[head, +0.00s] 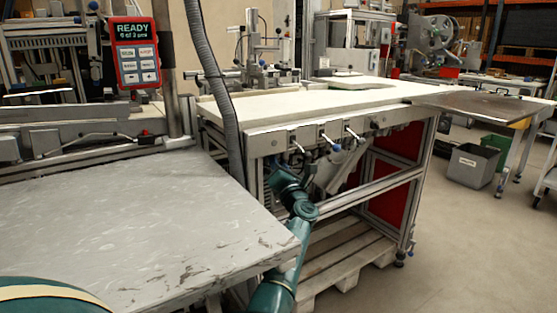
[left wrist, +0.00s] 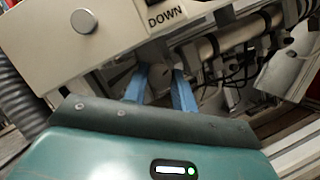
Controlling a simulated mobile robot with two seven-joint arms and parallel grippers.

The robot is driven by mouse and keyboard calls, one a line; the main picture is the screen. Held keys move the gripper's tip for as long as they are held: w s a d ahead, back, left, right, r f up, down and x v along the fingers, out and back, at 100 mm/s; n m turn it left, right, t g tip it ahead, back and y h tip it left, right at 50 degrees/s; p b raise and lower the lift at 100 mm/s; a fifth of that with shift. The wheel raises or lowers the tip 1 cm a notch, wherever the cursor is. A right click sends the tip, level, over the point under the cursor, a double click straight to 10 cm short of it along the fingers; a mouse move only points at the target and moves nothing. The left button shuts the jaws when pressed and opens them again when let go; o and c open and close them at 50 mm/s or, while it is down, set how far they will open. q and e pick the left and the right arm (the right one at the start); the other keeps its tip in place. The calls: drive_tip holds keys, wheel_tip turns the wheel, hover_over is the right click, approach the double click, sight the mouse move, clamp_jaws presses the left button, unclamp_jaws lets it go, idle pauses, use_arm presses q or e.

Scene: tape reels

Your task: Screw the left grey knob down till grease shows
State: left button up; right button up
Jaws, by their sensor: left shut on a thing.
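My left arm reaches up from the bottom of the head view, and its teal gripper (head: 279,165) is under the front edge of the white-topped bench, at its left end. The fingers are hard to make out there. In the left wrist view the two blue fingers (left wrist: 160,86) are shut on a grey knob (left wrist: 158,88) under the panel, apparently the left one. It is mostly hidden by the fingers and the gripper's dark edge. I cannot make out any grease. My right gripper is not in view.
The bench's front panel (left wrist: 120,38) carries a round grey button (left wrist: 84,20) and a DOWN label (left wrist: 166,16). Several levers (head: 325,137) stick out along it. A grey hose (head: 215,80) hangs at the left. A grey scuffed table (head: 120,220) fills the near left. A display (head: 135,52) reads READY.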

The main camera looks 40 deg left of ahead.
use_arm(q)
drive_tip(key=o, duration=1)
drive_tip(key=p+v, duration=0.1)
drive_tip(key=v, duration=1.2)
drive_tip(key=shift+d+p, duration=0.15)
drive_tip(key=shift+p, duration=0.25)
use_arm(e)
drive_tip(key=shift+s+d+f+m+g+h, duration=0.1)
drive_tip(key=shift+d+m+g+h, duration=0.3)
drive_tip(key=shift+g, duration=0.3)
